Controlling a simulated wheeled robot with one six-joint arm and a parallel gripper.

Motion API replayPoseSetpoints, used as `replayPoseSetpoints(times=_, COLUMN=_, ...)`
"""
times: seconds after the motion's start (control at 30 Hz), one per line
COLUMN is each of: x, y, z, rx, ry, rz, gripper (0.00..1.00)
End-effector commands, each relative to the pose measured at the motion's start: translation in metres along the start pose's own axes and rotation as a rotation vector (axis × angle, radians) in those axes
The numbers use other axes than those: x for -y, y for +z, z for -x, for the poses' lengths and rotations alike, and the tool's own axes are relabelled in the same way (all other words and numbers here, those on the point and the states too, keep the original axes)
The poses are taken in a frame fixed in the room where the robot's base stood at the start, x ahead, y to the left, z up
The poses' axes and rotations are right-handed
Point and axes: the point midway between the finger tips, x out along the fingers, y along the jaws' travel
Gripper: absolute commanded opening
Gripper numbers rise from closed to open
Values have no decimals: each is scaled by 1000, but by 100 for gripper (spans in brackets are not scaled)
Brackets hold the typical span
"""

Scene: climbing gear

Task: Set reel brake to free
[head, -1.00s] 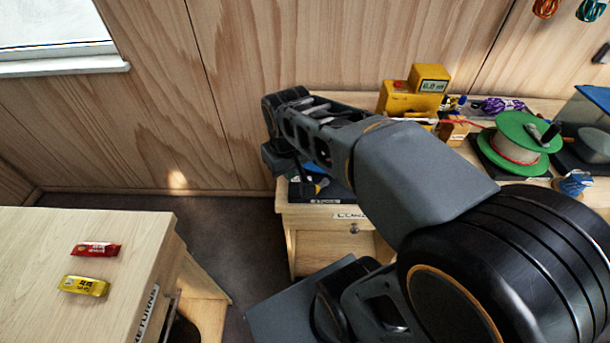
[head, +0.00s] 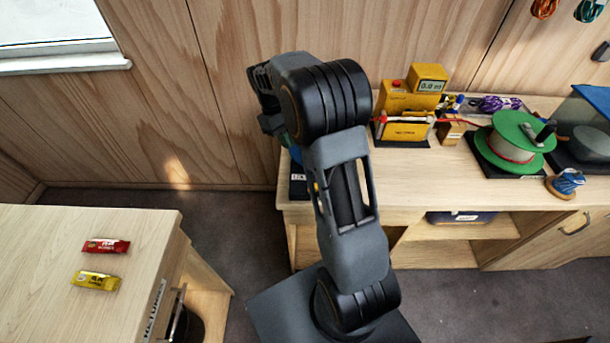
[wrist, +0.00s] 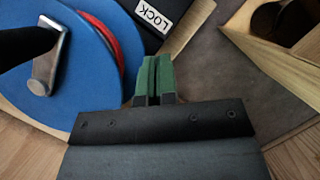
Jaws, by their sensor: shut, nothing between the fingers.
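In the wrist view a blue reel (wrist: 75,105) with red line on its drum fills the left side. A metal crank (wrist: 50,62) with a black handle stands on its face. The reel is on a dark base with a white LOCK label (wrist: 153,14). My gripper (wrist: 155,62) has green fingers, closed together with nothing between them, just right of the reel rim. I cannot tell if they touch anything. No brake lever is clearly visible. In the head view my arm hides most of this reel; a bit of blue (head: 295,156) shows beside the arm.
A green reel (head: 520,126) with a crank stands on the wooden bench (head: 430,190) to the right. Yellow devices (head: 402,125) stand between it and my arm. Another table (head: 60,235) at left holds a red bar (head: 106,246) and a yellow bar (head: 96,281). Floor shows between the tables.

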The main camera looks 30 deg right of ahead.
Motion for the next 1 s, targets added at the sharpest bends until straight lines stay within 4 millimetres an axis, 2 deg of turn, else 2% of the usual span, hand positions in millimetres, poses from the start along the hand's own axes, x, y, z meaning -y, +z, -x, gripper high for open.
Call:
replayPoseSetpoints(times=0.27, x=0, y=0, z=-9, rx=0, ry=0, rz=-1, gripper=0)
replayPoseSetpoints(times=0.37, x=0, y=1, z=-22, rx=3, ry=-1, rz=0, gripper=0)
replayPoseSetpoints(times=0.8, x=0, y=1, z=-103, rx=3, ry=-2, rz=-1, gripper=0)
replayPoseSetpoints(times=1.0, x=0, y=26, z=-108, rx=0, ry=-1, rz=-3, gripper=0)
